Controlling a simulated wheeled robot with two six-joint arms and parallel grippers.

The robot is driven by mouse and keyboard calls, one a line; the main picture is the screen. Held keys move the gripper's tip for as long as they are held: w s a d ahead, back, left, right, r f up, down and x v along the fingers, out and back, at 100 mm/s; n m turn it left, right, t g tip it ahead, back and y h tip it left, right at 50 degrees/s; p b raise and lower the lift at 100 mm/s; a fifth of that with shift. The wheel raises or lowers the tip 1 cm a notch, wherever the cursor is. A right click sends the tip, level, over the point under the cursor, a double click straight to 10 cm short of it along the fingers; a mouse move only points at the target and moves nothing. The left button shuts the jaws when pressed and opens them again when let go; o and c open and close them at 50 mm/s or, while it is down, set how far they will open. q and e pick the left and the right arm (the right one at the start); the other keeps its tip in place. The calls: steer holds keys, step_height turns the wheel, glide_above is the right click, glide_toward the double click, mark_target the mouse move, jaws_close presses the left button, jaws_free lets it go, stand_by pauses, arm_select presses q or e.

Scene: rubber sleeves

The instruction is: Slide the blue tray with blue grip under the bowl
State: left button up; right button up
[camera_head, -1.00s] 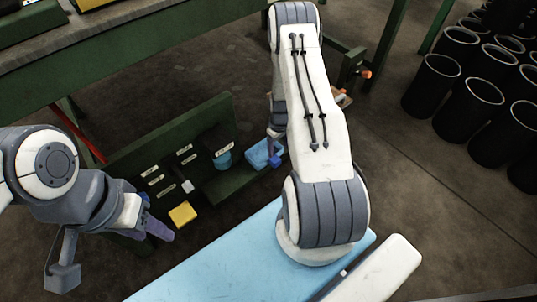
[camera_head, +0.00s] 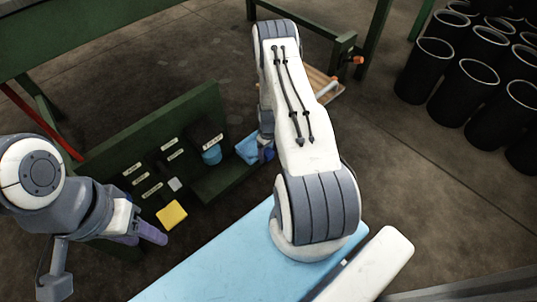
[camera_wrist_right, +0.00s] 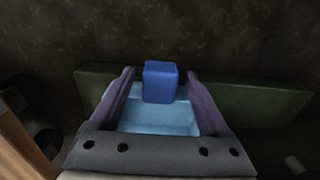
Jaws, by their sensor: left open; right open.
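The blue tray (camera_head: 247,148) lies at the right end of the low green rack in the head view. Its darker blue grip (camera_wrist_right: 161,82) stands upright in the right wrist view, with the light blue tray (camera_wrist_right: 155,120) below it. My right gripper (camera_wrist_right: 160,76) is open, with one finger on each side of the grip and a visible gap to each. In the head view my right arm partly hides this gripper. A round blue vessel (camera_head: 211,155), perhaps the bowl, sits under a dark labelled part left of the tray. My left gripper (camera_head: 138,236) is open and empty at the left.
The green rack (camera_head: 150,135) carries several white labels and a yellow block (camera_head: 171,214). A green bench (camera_head: 100,30) stands behind it. Several black bins (camera_head: 470,85) stand at the right.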

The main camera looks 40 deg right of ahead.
jaws_close()
stand_by(1.4)
